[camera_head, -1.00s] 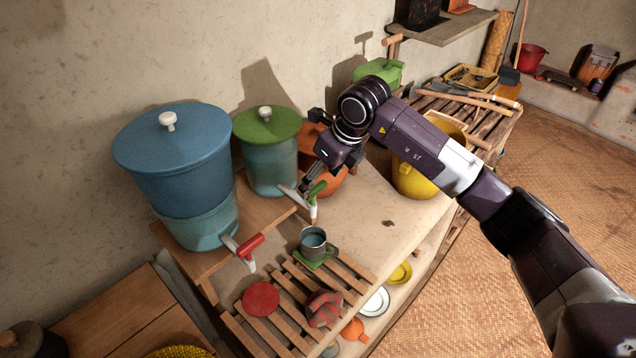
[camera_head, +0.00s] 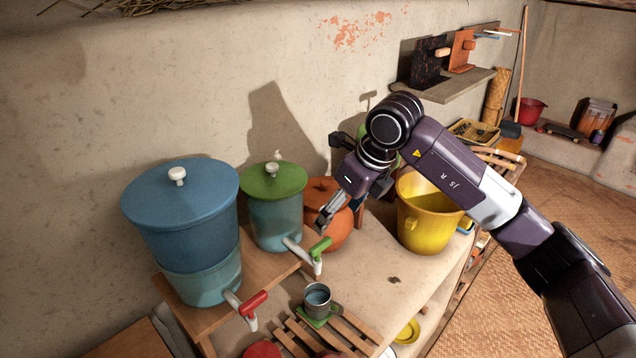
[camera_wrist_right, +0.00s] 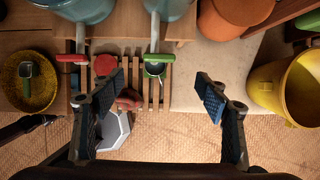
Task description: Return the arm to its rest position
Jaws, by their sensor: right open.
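My right gripper (camera_head: 325,215) hangs in the air in front of the orange pot, right of the green tap. In the right wrist view the right gripper (camera_wrist_right: 160,80) has its two fingers spread wide apart, with nothing between them. My right arm reaches in from the lower right, bent at the wrist above the yellow bucket. Below the fingers, the grey mug (camera_head: 318,297) stands on a green coaster under the green tap (camera_head: 318,252), apart from the gripper.
The blue dispenser (camera_head: 183,225) with a red tap and the green-lidded dispenser (camera_head: 276,205) stand on a wooden riser. The orange pot (camera_head: 337,225) and yellow bucket (camera_head: 425,220) stand close to my arm. A wall shelf (camera_head: 450,88) is behind. Floor is open at right.

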